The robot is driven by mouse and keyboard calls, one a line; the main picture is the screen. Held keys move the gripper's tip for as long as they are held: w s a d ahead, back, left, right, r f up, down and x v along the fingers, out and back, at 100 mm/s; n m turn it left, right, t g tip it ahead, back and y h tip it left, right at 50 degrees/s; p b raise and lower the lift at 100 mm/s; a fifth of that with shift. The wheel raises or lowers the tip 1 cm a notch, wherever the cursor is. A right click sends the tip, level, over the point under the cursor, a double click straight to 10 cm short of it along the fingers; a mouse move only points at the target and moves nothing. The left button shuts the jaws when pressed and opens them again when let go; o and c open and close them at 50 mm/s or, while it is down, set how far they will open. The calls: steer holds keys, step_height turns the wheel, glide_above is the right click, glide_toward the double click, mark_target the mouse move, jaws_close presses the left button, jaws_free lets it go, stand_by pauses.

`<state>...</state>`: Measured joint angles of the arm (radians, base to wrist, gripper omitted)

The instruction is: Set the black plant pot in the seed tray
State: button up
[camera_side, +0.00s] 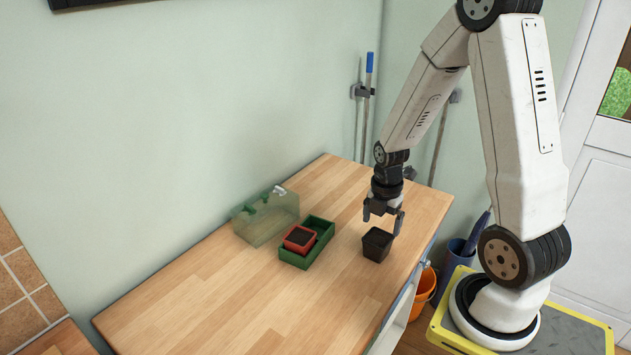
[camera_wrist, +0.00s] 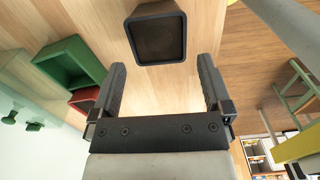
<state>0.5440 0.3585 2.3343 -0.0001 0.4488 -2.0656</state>
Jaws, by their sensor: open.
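The black plant pot (camera_side: 376,245) stands upright on the wooden bench, near its front edge, with dark soil inside. In the wrist view the pot (camera_wrist: 156,34) shows at the top, beyond the fingertips and between their lines. My gripper (camera_side: 383,220) is open and empty just above the pot, fingers pointing down; its two fingers also show in the wrist view (camera_wrist: 160,70). The green seed tray (camera_side: 292,262) lies left of the pot, with a red pot (camera_side: 299,238) in its near part. The tray's far part looks empty. The tray also shows in the wrist view (camera_wrist: 72,62).
A clear box with green clips (camera_side: 265,218) stands behind the tray against the wall. The bench (camera_side: 200,300) is clear at the near left. An orange bucket (camera_side: 424,290) and a blue bin (camera_side: 456,258) stand off the bench's front edge.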

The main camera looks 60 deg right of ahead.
mark_target(378, 240)
steer(key=shift+f, duration=0.1)
steer(key=shift+w+f, duration=0.1)
steer(key=shift+f, duration=2.4)
steer(key=c, duration=1.1)
steer(key=shift+o, duration=0.2)
steer(key=shift+r, duration=0.15)
step_height(378, 240, up, 10)
